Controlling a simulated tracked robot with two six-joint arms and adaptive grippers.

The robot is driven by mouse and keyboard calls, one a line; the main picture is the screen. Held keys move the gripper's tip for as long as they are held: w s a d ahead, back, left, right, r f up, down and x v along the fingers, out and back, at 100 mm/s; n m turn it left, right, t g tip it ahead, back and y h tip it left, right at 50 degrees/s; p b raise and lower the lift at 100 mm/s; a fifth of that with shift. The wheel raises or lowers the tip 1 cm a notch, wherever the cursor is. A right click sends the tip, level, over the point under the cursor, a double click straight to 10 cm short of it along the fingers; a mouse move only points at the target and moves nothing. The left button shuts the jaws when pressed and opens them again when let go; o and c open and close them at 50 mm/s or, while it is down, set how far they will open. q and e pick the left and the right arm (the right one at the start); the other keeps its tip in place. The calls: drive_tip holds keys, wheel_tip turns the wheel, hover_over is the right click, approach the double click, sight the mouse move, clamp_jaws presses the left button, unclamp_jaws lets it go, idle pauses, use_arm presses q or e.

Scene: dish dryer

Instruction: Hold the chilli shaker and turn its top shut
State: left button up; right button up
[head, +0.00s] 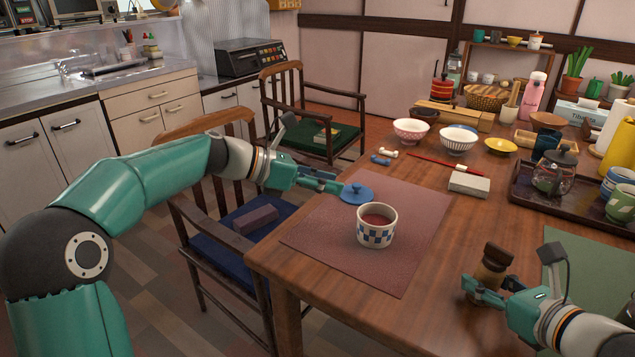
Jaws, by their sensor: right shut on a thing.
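The chilli shaker, a small brown wooden bottle-like piece with a darker top (494,259), is near the front right of the table. My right gripper (490,288) is shut on its lower part and hides some of it. The shaker looks roughly upright; whether its base touches the table is hard to tell. Its top is uncovered by any gripper, and its turn position is too small to read. My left gripper (335,186) is away to the left, at the edge of the red mat, its tips beside a blue lid (357,194). I cannot tell its jaw state.
A checked cup (376,226) with reddish contents stands on the red mat (330,238). A dark tray (520,190) with a glass teapot (554,172) lies to the right. A green mat (590,268) is beside my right gripper. The wood left of the shaker is bare.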

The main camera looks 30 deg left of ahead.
use_arm(q)
drive_tip(key=shift+s+a+f+n+y, duration=0.1)
drive_tip(key=shift+a+f+n+y, duration=0.1)
drive_tip(key=shift+a, duration=0.25)
drive_tip(key=shift+s+a+f+n+y, duration=0.1)
drive_tip(key=shift+a+n+y, duration=0.1)
drive_tip(key=shift+a, duration=0.2)
